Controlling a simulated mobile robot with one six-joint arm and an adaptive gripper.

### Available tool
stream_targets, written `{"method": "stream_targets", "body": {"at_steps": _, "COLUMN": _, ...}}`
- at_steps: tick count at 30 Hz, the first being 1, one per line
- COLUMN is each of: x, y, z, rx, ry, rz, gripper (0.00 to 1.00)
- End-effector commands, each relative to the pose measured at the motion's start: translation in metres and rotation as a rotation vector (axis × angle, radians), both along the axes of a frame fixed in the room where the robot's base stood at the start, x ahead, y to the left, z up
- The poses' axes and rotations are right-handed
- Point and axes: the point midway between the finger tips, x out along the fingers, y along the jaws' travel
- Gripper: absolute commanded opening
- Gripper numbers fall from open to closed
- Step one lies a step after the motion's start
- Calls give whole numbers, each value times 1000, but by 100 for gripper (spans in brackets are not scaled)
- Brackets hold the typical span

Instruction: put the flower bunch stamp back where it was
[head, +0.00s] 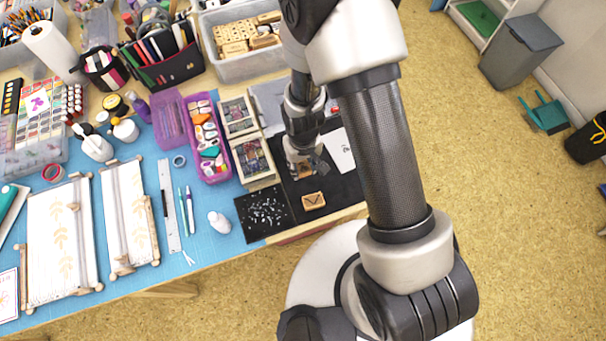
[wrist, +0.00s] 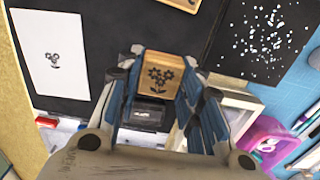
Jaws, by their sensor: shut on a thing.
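The flower bunch stamp (wrist: 160,77) is a small wooden block with a dark flower bunch on its top face. My gripper (wrist: 155,95) is shut on it, with blue-grey fingers on both sides. In the head view my gripper (head: 303,165) is over the black mat (head: 345,188), and the stamp is mostly hidden by it. A white sheet (wrist: 52,55) with a dark flower bunch print lies beside it; it also shows in the head view (head: 338,150). Whether the stamp touches the mat is unclear.
Another wooden stamp (head: 314,201) lies near the mat's front edge. A dark sheet with pale specks (head: 263,213) is to its left. Trays of small items (head: 252,158) and a purple case (head: 208,150) stand further left. A bin of wooden stamps (head: 240,50) is behind.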

Motion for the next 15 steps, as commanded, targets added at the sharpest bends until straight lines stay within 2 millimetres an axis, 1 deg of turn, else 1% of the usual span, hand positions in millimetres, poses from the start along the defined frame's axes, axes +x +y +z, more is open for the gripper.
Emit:
{"method": "stream_targets", "body": {"at_steps": 1, "x": 0, "y": 0, "z": -8, "rx": 0, "ry": 1, "rz": 0, "gripper": 11}}
{"method": "stream_targets", "body": {"at_steps": 8, "x": 0, "y": 0, "z": -24, "rx": 0, "ry": 1, "rz": -1, "gripper": 11}}
{"method": "stream_targets", "body": {"at_steps": 12, "x": 0, "y": 0, "z": -47, "rx": -1, "ry": 2, "rz": -1, "gripper": 11}}
{"method": "stream_targets", "body": {"at_steps": 15, "x": 0, "y": 0, "z": -57, "rx": 0, "ry": 0, "rz": -1, "gripper": 11}}
